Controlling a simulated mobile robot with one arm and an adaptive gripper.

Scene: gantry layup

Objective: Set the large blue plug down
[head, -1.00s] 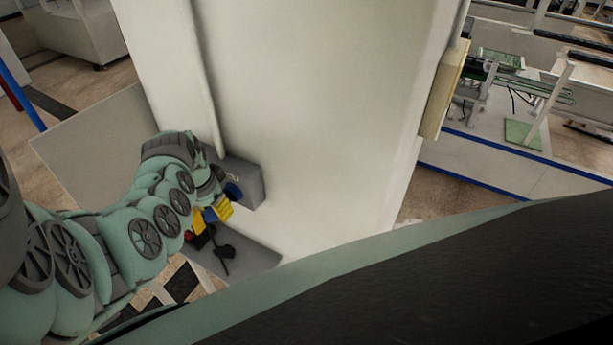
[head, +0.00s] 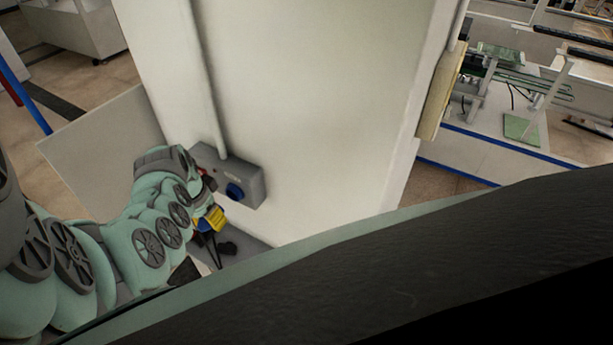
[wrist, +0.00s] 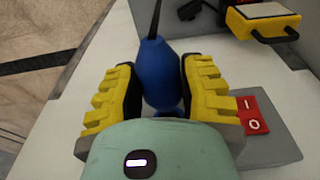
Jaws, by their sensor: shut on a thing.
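The large blue plug (wrist: 157,75) is between the two yellow fingers of my gripper (wrist: 160,95) in the wrist view, with its black cable running up out of the picture. My gripper is shut on it. A blue round fitting (head: 235,190) shows on the box front.
A red I/O switch (wrist: 250,114) on a grey box is close to the right finger. A yellow-framed part with a black handle (wrist: 262,22) is at upper right. A grey ledge (head: 248,244) with a black item (head: 228,247) is below the wall box.

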